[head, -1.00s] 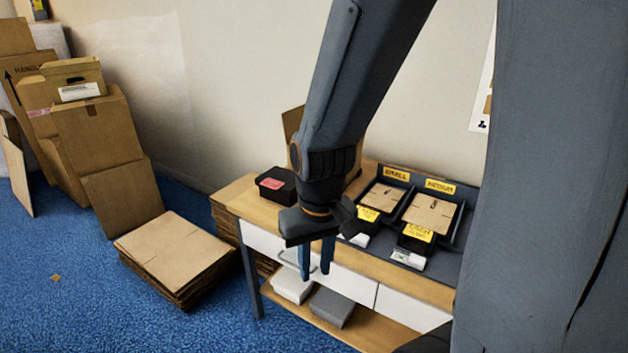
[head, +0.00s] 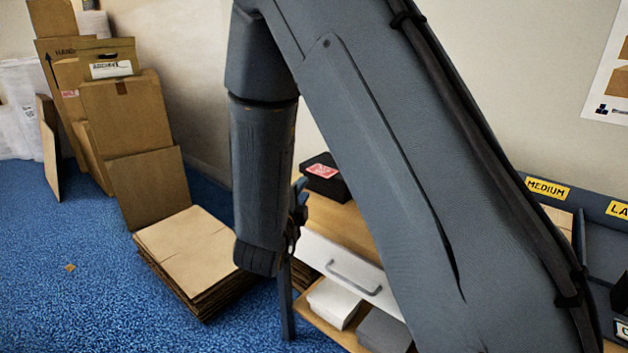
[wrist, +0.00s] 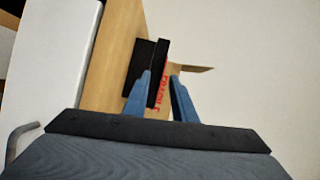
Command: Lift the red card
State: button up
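The red card (head: 322,170), with pale markings, lies on top of a black box (head: 326,185) at the back left corner of the wooden bench. In the wrist view the red card (wrist: 166,92) shows as a narrow red strip with lettering beside the black box (wrist: 152,62). My gripper (wrist: 160,75) is open, with its blue fingers apart. The card's strip and part of the box appear between the fingers in that view. I cannot tell whether either finger touches them. In the head view my arm hides most of the gripper.
The bench has a white drawer with a metal handle (head: 355,278). A white box (head: 333,302) and a grey box (head: 383,332) sit on the shelf below. Flat cartons (head: 190,255) are stacked on the blue floor. The labelled trays (head: 548,190) stand at the right.

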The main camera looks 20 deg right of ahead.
aim_at(322, 171)
jog(key=shift+w+d+m+t+h+b, duration=0.3)
jog(key=shift+w+m+h, duration=0.2)
jog(key=shift+m+h, duration=0.25)
jog(key=shift+x, duration=3.4)
grip_shut()
